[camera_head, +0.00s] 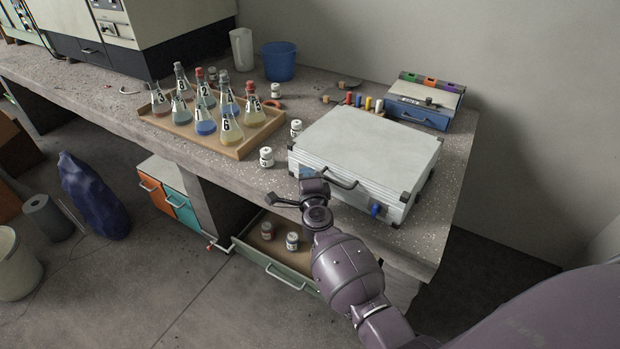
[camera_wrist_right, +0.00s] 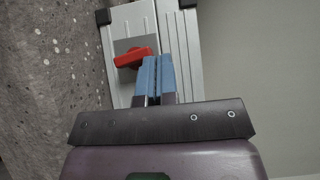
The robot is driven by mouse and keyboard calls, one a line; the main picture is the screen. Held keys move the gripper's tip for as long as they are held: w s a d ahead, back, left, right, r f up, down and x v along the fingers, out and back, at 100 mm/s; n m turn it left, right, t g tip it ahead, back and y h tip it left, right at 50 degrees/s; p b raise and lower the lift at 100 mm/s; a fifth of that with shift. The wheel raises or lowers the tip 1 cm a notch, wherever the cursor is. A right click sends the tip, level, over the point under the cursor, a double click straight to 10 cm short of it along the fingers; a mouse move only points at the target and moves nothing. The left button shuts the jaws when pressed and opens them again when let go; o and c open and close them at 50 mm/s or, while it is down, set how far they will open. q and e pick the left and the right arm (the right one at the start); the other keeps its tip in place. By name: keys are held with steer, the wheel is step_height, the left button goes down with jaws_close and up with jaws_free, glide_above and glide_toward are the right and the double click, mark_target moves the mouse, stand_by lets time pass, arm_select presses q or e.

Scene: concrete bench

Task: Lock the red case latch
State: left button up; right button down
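The silver case (camera_head: 365,150) stands shut on the bench, with a dark handle (camera_head: 340,180) and a blue latch (camera_head: 376,211) on its front side. In the right wrist view the red latch (camera_wrist_right: 132,58) sits on a grey plate on the case (camera_wrist_right: 182,30), turned slightly askew. My right gripper (camera_wrist_right: 159,60) has its two blue fingers together, with their tips just beside the red latch; I cannot tell whether they touch it. In the head view my right gripper (camera_head: 306,174) is at the case's left front corner, and the red latch is hidden there. My left gripper is out of view.
A wooden tray of flasks (camera_head: 243,148) stands left of the case. White-lidded jars (camera_head: 266,157) are close to the case's left side. A blue box (camera_head: 420,112) stands behind it. Below the bench edge, a green drawer (camera_head: 270,268) is open.

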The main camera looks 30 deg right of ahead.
steer(key=shift+f, duration=0.1)
steer(key=shift+s, duration=0.25)
steer(key=p+v, duration=0.1)
steer(key=v, duration=0.9)
steer(key=shift+s, duration=0.15)
steer(key=shift+a, duration=0.15)
